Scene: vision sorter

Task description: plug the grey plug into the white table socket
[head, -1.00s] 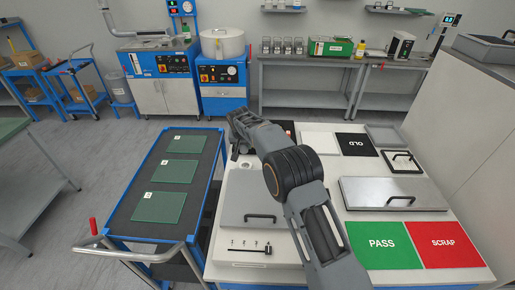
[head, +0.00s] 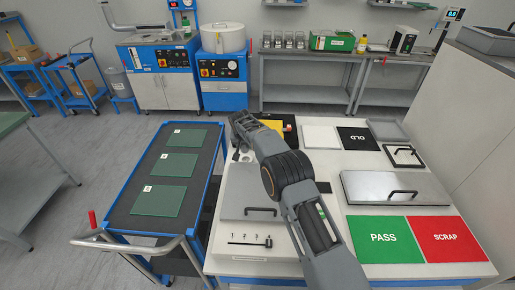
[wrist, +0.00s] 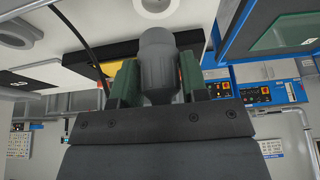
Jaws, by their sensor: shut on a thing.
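In the wrist view my gripper (wrist: 160,80) has its two green fingers closed on the sides of the grey plug (wrist: 158,58). The plug's rounded grey body sticks out beyond the fingers. A round white fitting (wrist: 155,5), which looks like the table socket, is cut off by the top edge of the wrist view, apart from the plug. In the head view my arm reaches over the white table (head: 330,185) to its far left corner. The gripper and plug cannot be made out there.
A grey lidded panel (head: 252,190) with a black handle lies on the table's left. A trolley (head: 115,205) with green boards stands left of the table. A black cable (wrist: 88,38) curves through the wrist view. Green PASS (head: 385,237) and red SCRAP (head: 450,238) mats lie at right.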

